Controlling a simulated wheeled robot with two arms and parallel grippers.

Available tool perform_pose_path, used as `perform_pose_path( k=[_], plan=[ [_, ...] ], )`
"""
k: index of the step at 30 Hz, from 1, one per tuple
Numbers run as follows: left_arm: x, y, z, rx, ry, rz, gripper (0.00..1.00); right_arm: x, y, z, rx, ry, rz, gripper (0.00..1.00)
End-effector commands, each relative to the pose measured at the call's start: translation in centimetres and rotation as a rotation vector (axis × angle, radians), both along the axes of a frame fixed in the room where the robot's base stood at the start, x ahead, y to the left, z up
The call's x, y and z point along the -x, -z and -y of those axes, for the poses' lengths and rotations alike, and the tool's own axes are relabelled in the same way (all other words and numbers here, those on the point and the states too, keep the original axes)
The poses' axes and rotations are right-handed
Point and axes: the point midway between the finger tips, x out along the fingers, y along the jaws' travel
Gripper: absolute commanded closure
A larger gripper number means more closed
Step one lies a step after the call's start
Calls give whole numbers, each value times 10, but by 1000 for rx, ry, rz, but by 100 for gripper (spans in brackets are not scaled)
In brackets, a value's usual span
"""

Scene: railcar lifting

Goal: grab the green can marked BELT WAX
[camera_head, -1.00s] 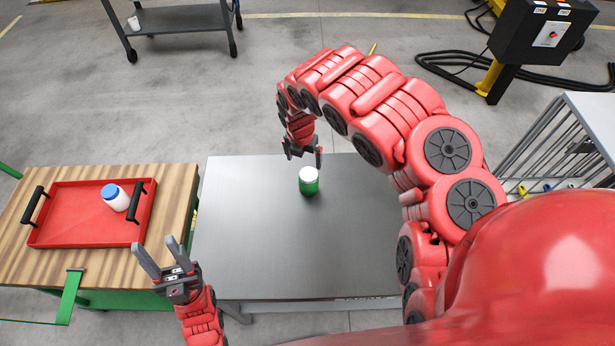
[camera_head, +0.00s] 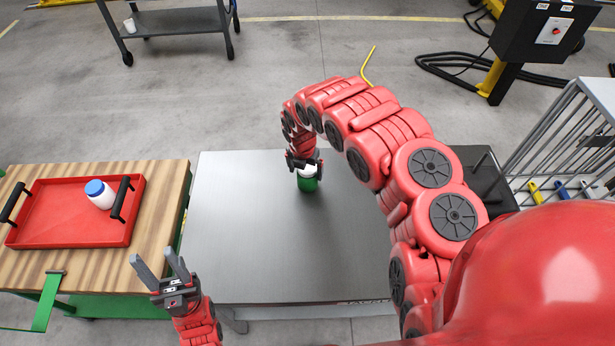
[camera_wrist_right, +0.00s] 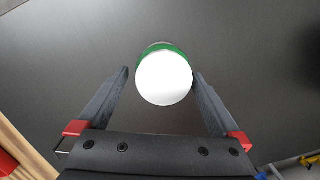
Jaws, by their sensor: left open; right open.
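The green can (camera_head: 307,184) with a white top stands upright on the grey metal table; no marking is readable. My right gripper (camera_head: 304,165) is over it in the head view and partly hides its top. In the right wrist view the can (camera_wrist_right: 164,76) shows from above, its white lid near the tips of the right gripper (camera_wrist_right: 161,80). The open fingers are on either side of the lid, the right one very close to it; contact cannot be told. My left gripper (camera_head: 162,266) is open and empty near the table's left front corner.
The metal table (camera_head: 240,235) is otherwise mostly clear. On the wooden bench (camera_head: 150,225) at left is a red tray (camera_head: 60,225) holding a white bottle with a blue cap (camera_head: 99,194). A dark cart (camera_head: 180,20) stands behind; a metal rack (camera_head: 575,140) is at right.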

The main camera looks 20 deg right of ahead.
Motion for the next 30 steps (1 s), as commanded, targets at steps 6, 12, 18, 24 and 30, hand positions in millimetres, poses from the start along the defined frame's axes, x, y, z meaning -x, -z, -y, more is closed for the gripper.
perform_pose_path(
  k=[6,12,18,24,30],
  plan=[
    [0,-14,0,0,0,0,50,-4,21,7,-4,1,0,0],
    [0,-18,0,0,0,0,50,-7,38,8,-3,1,1,0],
    [0,-19,0,0,0,0,50,-7,45,11,1,0,-1,0],
    [0,-19,0,0,0,0,50,-7,45,11,1,0,0,2],
    [0,-19,0,0,0,0,50,-7,44,11,1,0,1,38]
  ],
)
